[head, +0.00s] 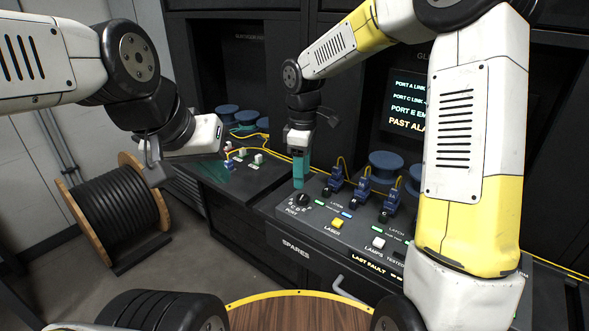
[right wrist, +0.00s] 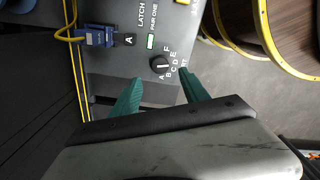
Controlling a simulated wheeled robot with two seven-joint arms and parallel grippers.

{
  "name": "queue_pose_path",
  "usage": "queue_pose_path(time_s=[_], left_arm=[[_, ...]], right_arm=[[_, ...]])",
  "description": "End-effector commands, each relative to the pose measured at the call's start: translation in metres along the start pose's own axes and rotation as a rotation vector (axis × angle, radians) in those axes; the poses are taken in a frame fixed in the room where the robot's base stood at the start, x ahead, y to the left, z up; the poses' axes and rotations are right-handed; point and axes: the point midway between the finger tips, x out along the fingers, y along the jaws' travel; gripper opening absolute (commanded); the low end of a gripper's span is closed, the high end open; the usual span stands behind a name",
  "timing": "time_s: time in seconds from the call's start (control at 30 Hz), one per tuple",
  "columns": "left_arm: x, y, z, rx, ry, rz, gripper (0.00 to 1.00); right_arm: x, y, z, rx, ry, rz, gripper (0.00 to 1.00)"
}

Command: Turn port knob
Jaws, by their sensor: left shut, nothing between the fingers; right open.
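The port knob (head: 302,199) is a round black knob with a pale mark on the dark sloped panel, ringed by letters. In the right wrist view the knob (right wrist: 160,66) has letters A to F along one side; which letter the mark points at is too small to tell. My right gripper (head: 299,183) has teal fingers pointing down, just above and behind the knob. In the right wrist view its fingers (right wrist: 160,88) are apart and empty, with the knob beyond their tips, not between them. My left gripper (head: 208,136) is off to the left, shut, its fingers hardly visible.
Blue connectors (head: 361,187) with yellow cables stand behind the knob. A yellow button (head: 337,223) and a white button (head: 378,242) sit right of it. A black cable reel (head: 116,212) stands on the floor at left. A round wooden top (head: 298,314) is in front.

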Motion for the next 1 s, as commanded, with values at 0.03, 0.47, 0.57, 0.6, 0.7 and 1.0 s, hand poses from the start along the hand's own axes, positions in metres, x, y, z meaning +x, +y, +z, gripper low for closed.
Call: queue_pose_path(time_s=[0.03, 0.47, 0.57, 0.6, 0.7, 1.0], left_arm=[[0.000, 0.000, 0.000, 0.000, 0.000, 0.000, 0.00], [0.000, 0.000, -0.001, 0.000, 0.001, -0.001, 0.00], [0.000, 0.000, -0.001, 0.000, 0.001, -0.001, 0.00], [0.000, 0.000, -0.001, 0.000, 0.001, -0.002, 0.00], [0.000, 0.000, -0.001, 0.000, 0.001, -0.002, 0.00], [0.000, 0.000, -0.001, 0.000, 0.001, -0.002, 0.00]], right_arm=[[0.007, -0.001, 0.001, 0.000, -0.003, -0.003, 0.53], [0.066, -0.001, 0.001, 0.002, -0.001, -0.001, 0.53], [0.069, -0.001, 0.001, 0.002, 0.000, 0.000, 0.53], [0.070, 0.000, 0.001, 0.003, 0.000, 0.000, 0.53], [0.070, 0.000, 0.001, 0.003, 0.000, 0.000, 0.53], [0.069, 0.000, 0.001, 0.003, 0.000, 0.000, 0.12]])
